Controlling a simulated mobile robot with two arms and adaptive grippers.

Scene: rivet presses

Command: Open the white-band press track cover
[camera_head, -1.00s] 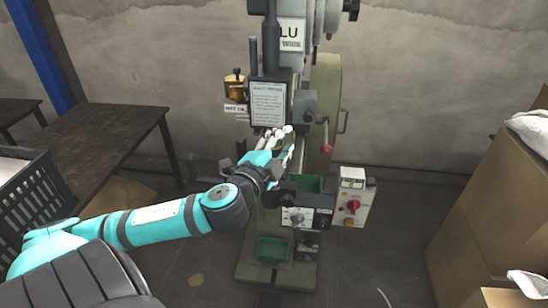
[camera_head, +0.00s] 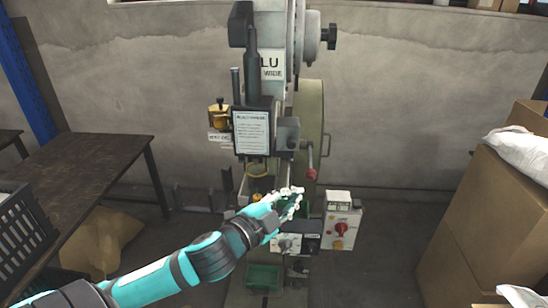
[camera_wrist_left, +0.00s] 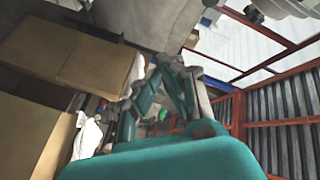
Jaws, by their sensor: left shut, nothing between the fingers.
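The press (camera_head: 262,20) stands in the middle of the head view, with a white label reading "LU WIDE" and a framed notice (camera_head: 251,132). No white band on it can be made out. My left gripper (camera_head: 291,202) is shut and empty in front of the press, below the notice and right of a yellow part. The track cover cannot be told apart here; the gripper hides part of this area. The left gripper also shows in the left wrist view (camera_wrist_left: 165,95), away from any press part I can identify. My right gripper is not in view.
A control box (camera_head: 341,230) with a red knob is right of the gripper. A red-knobbed lever (camera_head: 310,173) hangs above it. A green bin (camera_head: 263,277) sits low on the press. A dark table (camera_head: 90,180) is left; cardboard boxes (camera_head: 490,220) are right.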

